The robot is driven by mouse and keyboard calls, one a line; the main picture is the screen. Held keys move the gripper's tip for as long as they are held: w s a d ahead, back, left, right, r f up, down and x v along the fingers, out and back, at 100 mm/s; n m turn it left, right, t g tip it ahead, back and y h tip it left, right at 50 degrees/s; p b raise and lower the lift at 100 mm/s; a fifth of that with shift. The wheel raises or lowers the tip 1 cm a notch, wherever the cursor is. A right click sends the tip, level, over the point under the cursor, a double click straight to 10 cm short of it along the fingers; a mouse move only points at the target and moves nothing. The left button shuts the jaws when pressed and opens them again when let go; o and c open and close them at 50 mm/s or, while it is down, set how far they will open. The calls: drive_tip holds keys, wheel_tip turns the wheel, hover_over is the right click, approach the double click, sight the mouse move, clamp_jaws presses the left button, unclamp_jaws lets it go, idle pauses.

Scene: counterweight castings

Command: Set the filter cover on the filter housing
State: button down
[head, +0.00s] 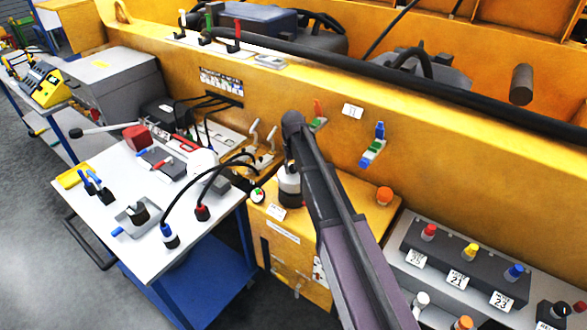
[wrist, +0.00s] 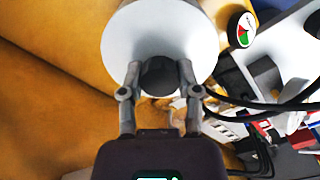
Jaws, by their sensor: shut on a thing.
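The filter cover (wrist: 130,45) is a white round piece with a black knob in its middle. It fills the top of the wrist view. My gripper (wrist: 158,75) is shut on that knob from both sides. In the head view, a pale upright cylinder with dark bands (head: 289,188) stands on the yellow box beside my arm, partly hidden by it. This is where the cover and filter housing appear. I cannot tell where one ends and the other begins, or whether they touch. In the wrist view the cover hides whatever is beneath it.
A round gauge with green and red (wrist: 241,30) is close beside the cover. Black cables (head: 205,182) arch over the white-topped table (head: 105,205) to the left. An orange knob (head: 384,196) and a panel of coloured knobs (head: 462,262) are to the right.

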drive_tip(key=shift+f+b, duration=0.75)
drive_tip(key=shift+f, duration=0.1)
drive_tip(key=shift+c, duration=1.2)
unclamp_jaws()
drive_tip(key=shift+r, duration=0.3)
wheel_tip(320, 180, up, 10)
drive_tip(key=p, duration=1)
drive_tip(key=shift+f, duration=0.2)
drive_tip(key=shift+w+d+f, duration=0.1)
drive_tip(key=shift+d+f, duration=0.15)
drive_tip(key=w+d+f+n+b, duration=0.1)
drive_tip(key=w+d+f+b, duration=0.15)
drive_tip(key=d, duration=0.55)
drive_tip(key=w+d+f+b, duration=0.2)
drive_tip(key=d+f+b, duration=0.2)
drive_tip(key=d, duration=0.3)
drive_tip(key=f+b, duration=0.9)
drive_tip(key=b, duration=0.1)
drive_tip(key=shift+w+d+f, duration=0.2)
drive_tip(key=shift+d+f, duration=0.05)
drive_tip(key=shift+d, duration=0.05)
